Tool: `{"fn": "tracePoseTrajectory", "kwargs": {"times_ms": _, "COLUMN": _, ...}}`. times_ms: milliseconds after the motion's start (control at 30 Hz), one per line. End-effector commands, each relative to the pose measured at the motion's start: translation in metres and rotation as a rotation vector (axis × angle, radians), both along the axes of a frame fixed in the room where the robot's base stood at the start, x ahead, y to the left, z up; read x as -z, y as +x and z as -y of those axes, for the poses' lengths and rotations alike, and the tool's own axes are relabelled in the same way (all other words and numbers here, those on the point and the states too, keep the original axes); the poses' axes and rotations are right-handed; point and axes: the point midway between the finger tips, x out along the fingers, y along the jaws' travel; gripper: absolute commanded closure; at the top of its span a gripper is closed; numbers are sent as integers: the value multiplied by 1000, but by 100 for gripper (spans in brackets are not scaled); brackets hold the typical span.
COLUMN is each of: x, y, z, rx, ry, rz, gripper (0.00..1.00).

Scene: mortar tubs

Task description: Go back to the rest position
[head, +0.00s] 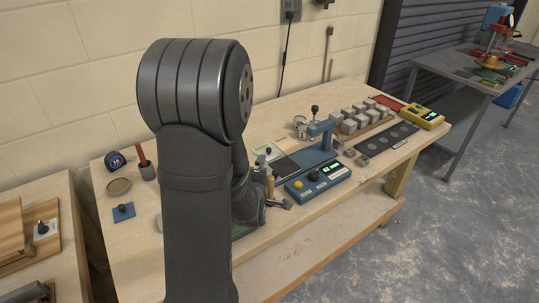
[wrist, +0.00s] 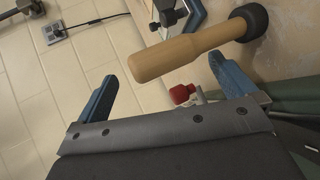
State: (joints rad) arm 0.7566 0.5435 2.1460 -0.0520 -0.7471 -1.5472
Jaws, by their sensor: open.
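My gripper (wrist: 162,68) shows in the wrist view with its two blue fingers spread wide and nothing held between them. A tool with a light wooden handle (wrist: 185,52) and a round black end lies beyond the fingertips in that view. I cannot tell whether a finger touches it. In the head view my dark arm stands upright in front of the bench and hides most of the gripper. A wooden handle (head: 270,187) shows just right of the arm there.
The wooden bench (head: 290,249) holds a blue press with a display (head: 318,183), grey cubes on a board (head: 360,122), a dark strip with round spots (head: 388,139) and a yellow device (head: 422,117). A blue tape measure (head: 115,161) sits left. A red knob (wrist: 182,93) shows near the fingers.

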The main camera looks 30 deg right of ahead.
Motion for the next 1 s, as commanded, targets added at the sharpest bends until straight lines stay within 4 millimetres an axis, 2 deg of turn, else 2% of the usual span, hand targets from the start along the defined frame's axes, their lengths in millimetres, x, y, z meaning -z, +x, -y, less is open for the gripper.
{"fn": "tracePoseTrajectory", "kwargs": {"times_ms": 767, "x": 1, "y": 3, "z": 3, "rx": 0, "ry": -1, "rz": 1, "gripper": 0}}
{"fn": "tracePoseTrajectory", "kwargs": {"times_ms": 1000, "x": -4, "y": -7, "z": -6, "rx": 0, "ry": -1, "rz": 1, "gripper": 0}}
